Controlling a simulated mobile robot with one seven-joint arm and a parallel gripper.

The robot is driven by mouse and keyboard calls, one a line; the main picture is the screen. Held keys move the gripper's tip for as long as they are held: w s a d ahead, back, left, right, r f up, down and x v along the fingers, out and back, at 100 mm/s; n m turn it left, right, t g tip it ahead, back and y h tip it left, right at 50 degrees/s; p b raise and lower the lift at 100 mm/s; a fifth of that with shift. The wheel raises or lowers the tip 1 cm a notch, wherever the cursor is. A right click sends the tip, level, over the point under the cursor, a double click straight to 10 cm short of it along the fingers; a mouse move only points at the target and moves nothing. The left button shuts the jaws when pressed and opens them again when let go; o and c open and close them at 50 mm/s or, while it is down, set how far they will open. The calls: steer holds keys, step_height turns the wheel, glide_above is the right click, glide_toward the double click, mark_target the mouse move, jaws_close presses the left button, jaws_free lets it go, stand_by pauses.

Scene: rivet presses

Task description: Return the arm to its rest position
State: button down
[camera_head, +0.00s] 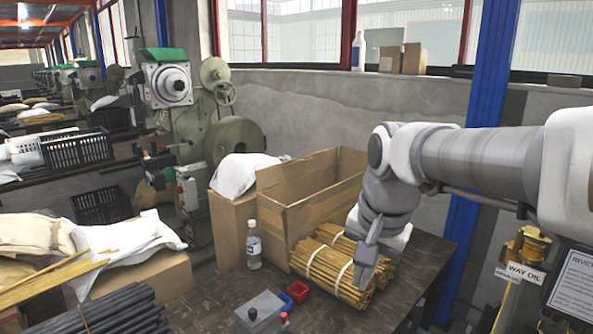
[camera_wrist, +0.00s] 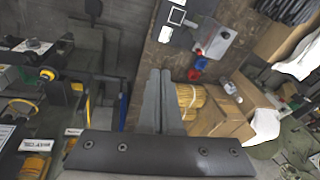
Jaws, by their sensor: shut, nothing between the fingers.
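My arm reaches in from the right in the head view, and my gripper (camera_head: 361,276) hangs over the table beside the bundles of sticks. Its fingers are shut with nothing between them. In the wrist view the two closed fingers of my gripper (camera_wrist: 165,75) point up the picture, with the table and floor beyond them. The bundled tan sticks (camera_head: 325,268) lie on the table (camera_head: 215,305), partly hidden behind my gripper. They also show in the wrist view (camera_wrist: 190,98), just right of the fingers.
An open cardboard box (camera_head: 300,205) stands behind the bundles. A clear bottle (camera_head: 253,245), a red bin (camera_head: 298,292), a blue bin (camera_head: 284,302) and a grey control box (camera_head: 259,312) stand on the table. A green press (camera_head: 200,125) is at the back left. A blue post (camera_head: 488,90) rises behind my arm.

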steer(key=s+d+f+n+t, duration=0.1)
steer(key=s+d+n, duration=0.1)
steer(key=s, duration=0.4)
steer(key=s+d+f+n+t, duration=0.1)
steer(key=s+f+n, duration=0.1)
steer(key=s+n, duration=0.2)
steer(key=shift+s+d+t+h, duration=0.35)
steer(key=shift+s+t+h, duration=0.05)
steer(key=shift+s, duration=1.05)
